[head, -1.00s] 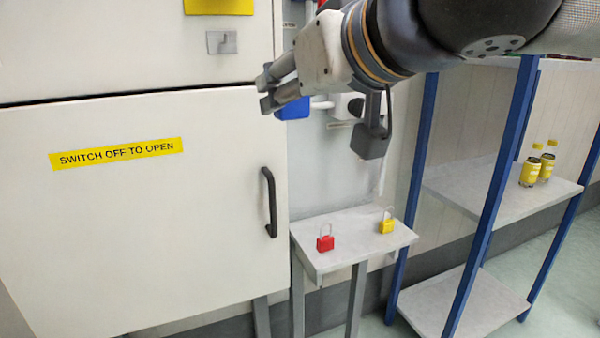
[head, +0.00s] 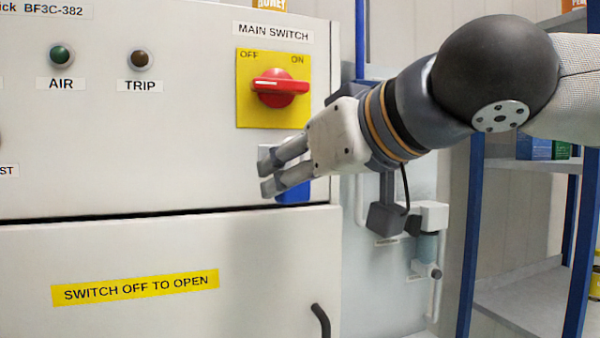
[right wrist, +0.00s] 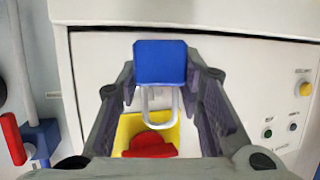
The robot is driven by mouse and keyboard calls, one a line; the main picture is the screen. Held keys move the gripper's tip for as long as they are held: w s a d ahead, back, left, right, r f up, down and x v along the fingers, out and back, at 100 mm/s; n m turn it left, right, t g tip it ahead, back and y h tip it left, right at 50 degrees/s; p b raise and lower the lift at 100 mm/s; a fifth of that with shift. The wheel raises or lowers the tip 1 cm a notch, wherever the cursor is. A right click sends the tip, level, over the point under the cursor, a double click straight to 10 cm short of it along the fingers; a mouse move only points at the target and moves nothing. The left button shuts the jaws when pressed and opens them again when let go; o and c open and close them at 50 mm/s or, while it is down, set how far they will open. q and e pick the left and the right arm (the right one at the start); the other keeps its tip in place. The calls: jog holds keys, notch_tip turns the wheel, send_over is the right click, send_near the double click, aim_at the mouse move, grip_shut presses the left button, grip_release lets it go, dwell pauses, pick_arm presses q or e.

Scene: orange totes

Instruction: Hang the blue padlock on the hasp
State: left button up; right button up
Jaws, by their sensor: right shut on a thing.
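My right gripper (head: 268,175) is shut on the blue padlock (head: 293,190), whose body shows below and behind the fingers. In the right wrist view the blue body (right wrist: 160,62) sits between the fingertips, with its pale shackle (right wrist: 160,105) towards the yellow switch plate. The hasp, a small grey plate (head: 264,153) on the cabinet front below the main switch, is partly covered by my right fingers in the head view. I cannot tell the gap between shackle and hasp. My left gripper is not in view.
The main switch (head: 280,87) has a red handle lying horizontal on a yellow plate, just above my right gripper. The cabinet door (head: 150,255) is shut below, with a black handle (head: 320,320). A blue-posted shelf (head: 520,285) stands at the right.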

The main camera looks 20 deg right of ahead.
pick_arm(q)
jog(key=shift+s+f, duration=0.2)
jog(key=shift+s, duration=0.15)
pick_arm(e)
jog(key=w, duration=0.2)
jog(key=w+f, duration=0.1)
jog(key=w, duration=0.1)
jog(key=shift+w, duration=0.3)
dwell(0.6)
